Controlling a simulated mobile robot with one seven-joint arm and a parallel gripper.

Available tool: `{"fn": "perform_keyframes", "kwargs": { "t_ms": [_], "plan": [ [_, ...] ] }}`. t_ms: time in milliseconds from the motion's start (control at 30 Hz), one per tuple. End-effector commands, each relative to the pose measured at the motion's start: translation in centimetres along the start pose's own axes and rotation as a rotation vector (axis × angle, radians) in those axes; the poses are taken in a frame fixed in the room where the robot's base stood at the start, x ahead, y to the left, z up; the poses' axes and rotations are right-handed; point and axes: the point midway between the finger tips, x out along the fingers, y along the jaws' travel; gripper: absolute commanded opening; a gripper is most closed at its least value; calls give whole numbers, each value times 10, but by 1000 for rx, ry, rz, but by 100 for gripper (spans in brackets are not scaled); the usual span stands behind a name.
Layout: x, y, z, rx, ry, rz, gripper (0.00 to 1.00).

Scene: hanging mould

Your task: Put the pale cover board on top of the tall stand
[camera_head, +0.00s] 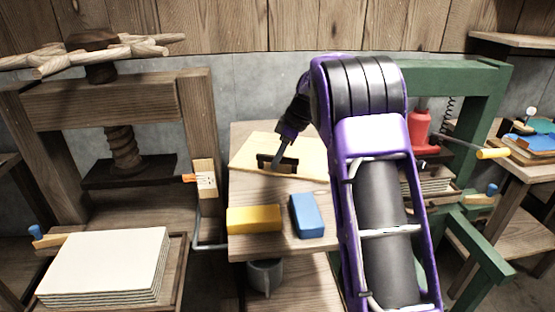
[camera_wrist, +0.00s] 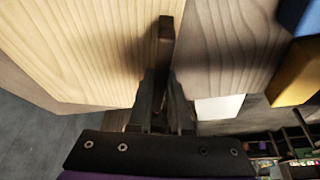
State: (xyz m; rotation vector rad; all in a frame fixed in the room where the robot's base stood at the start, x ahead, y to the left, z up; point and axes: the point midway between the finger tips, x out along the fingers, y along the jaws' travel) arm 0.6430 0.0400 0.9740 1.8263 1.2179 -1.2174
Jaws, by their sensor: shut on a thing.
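The pale cover board (camera_head: 250,153) is a light wooden panel with a dark handle on it, at the back of the wooden stand (camera_head: 276,243) in the middle. It also fills much of the left of the wrist view (camera_wrist: 75,45). My gripper (camera_head: 279,160) comes down from above and is shut on the dark handle (camera_wrist: 166,32). In the wrist view my fingers (camera_wrist: 165,92) close around the near end of that handle. The board looks level at the stand's top; whether it rests there or hovers slightly, I cannot tell.
A yellow block (camera_head: 254,219) and a blue block (camera_head: 307,215) lie on the stand's front part. A wooden screw press (camera_head: 110,103) and a stack of pale sheets (camera_head: 103,262) are at left. A green press frame (camera_head: 484,110) stands at right, partly behind my arm.

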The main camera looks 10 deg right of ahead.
Motion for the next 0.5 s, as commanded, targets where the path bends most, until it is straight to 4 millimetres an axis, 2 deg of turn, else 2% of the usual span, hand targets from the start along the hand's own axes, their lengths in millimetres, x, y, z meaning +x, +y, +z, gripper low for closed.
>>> {"fn": "perform_keyframes", "kwargs": {
  "t_ms": [133,167,300,333,500],
  "plan": [
    [0,0,0,0,1,2,0],
    [2,0,1,1,0,0,19],
    [1,0,0,1,0,0,44],
    [1,0,0,1,0,0,47],
    [1,0,0,1,0,0,47]
  ]
}}
